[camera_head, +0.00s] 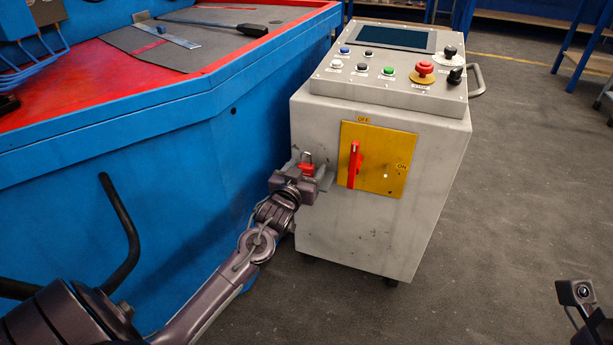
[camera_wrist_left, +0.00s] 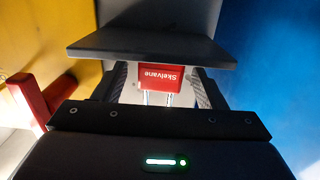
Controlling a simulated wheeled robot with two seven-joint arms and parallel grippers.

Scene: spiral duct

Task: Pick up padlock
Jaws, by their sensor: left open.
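The padlock (camera_head: 306,169) is red with a silver shackle standing upward, at the left front side of the grey cabinet, apparently on a small grey ledge (camera_head: 325,180). My left gripper (camera_head: 303,181) is at the padlock, reaching up from below left. In the left wrist view the padlock's red body (camera_wrist_left: 168,78), with inverted "Skelvane" lettering, lies between the two fingers of my open left gripper (camera_wrist_left: 164,84). Gaps show on both sides of it. A dark plate (camera_wrist_left: 150,50) hides part of the body. My right gripper's fingers are out of view.
The grey control cabinet (camera_head: 260,0) carries a yellow switch plate (camera_head: 376,175) with a red handle (camera_head: 353,165) right of the padlock. A blue workbench (camera_head: 160,140) stands close on the left. Grey floor (camera_head: 500,200) is open to the right.

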